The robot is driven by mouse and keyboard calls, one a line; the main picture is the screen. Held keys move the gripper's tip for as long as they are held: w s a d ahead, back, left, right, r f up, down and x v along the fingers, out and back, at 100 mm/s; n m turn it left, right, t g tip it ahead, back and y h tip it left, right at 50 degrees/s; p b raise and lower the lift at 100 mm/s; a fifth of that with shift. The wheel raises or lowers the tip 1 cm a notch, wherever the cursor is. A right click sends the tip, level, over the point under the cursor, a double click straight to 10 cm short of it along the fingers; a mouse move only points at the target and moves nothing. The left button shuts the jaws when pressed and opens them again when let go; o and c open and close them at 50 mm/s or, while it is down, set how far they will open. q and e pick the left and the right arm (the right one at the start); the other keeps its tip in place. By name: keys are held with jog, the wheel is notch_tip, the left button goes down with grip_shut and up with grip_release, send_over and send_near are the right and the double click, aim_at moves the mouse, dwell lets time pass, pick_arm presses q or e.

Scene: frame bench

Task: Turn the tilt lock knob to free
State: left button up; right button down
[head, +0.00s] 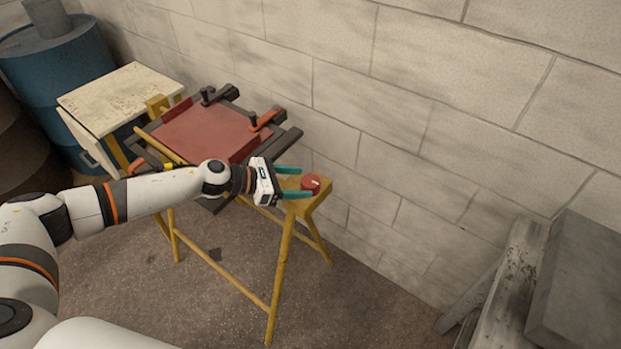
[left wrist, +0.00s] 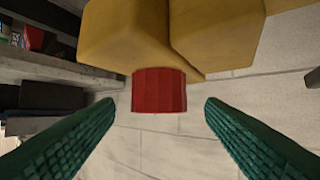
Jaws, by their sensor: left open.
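The tilt lock knob (head: 311,183) is a round red knob with a small pale mark on its face, on the yellow end of the frame bench (head: 318,199). In the left wrist view the ribbed red knob (left wrist: 159,91) sticks out from the yellow block (left wrist: 140,35). My left gripper (head: 297,181) has green fingers and is open. The fingers reach toward the knob, and in the left wrist view the knob lies between and beyond the fingertips (left wrist: 159,102), with clear gaps on both sides. My right gripper is not in view.
The bench carries a red panel (head: 205,132) in a dark frame with clamps (head: 266,118). A block wall (head: 420,110) stands close behind. A white-topped cabinet (head: 120,97) and a blue barrel (head: 60,75) are at the left; a grey box (head: 585,285) is at the lower right.

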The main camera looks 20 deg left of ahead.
aim_at(303, 183)
pick_arm(q)
jog(key=shift+x, duration=2.05)
jog(key=shift+c, duration=0.5)
jog(key=shift+p, duration=0.3)
jog(key=c, duration=0.9)
